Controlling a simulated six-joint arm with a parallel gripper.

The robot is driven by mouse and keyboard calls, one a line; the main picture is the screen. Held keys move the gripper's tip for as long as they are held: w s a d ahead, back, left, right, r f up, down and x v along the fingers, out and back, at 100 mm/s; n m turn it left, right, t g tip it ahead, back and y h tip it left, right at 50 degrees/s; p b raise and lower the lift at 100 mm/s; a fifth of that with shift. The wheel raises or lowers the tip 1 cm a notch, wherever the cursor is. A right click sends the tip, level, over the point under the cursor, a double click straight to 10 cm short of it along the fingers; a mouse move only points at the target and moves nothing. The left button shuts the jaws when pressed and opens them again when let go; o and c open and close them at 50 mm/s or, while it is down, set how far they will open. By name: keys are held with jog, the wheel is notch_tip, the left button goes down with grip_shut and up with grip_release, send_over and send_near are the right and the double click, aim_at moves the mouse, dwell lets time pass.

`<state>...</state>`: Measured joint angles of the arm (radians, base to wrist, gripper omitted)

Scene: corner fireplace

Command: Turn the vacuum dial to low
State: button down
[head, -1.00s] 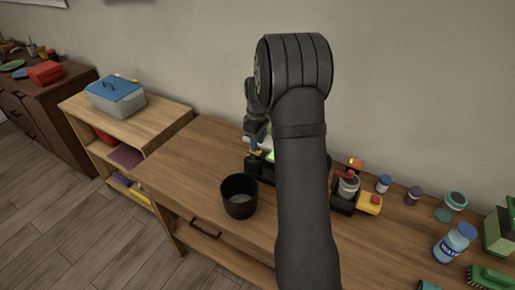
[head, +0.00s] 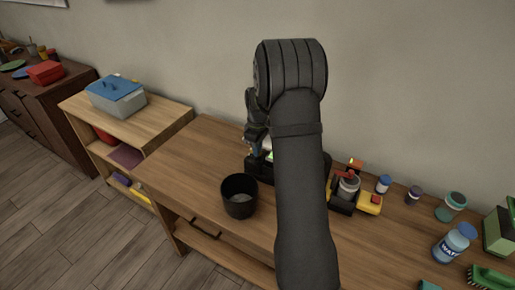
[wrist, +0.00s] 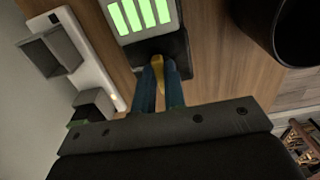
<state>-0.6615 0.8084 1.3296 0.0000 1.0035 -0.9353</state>
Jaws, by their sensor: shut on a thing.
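The knob's lower part is hidden between the fingers, and I cannot read any setting marks. In the head view the black device (head: 254,168) sits on the wooden table behind my arm. My arm hides most of it, along with the fingertips.
A black cup (head: 239,197) stands on the wooden table (head: 190,165), left of my arm. A yellow and black device with a canister (head: 347,186) stands to the right, near several small jars (head: 384,184). The table's left part is clear.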

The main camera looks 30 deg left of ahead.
jog(key=m, duration=0.4)
jog(key=shift+s, duration=0.15)
jog(key=shift+s+a+m, duration=0.1)
jog(key=shift+m, duration=2.1)
jog(key=c, duration=1.5)
grip_release()
notch_tip(320, 180, up, 17)
jog(key=shift+r, duration=0.2)
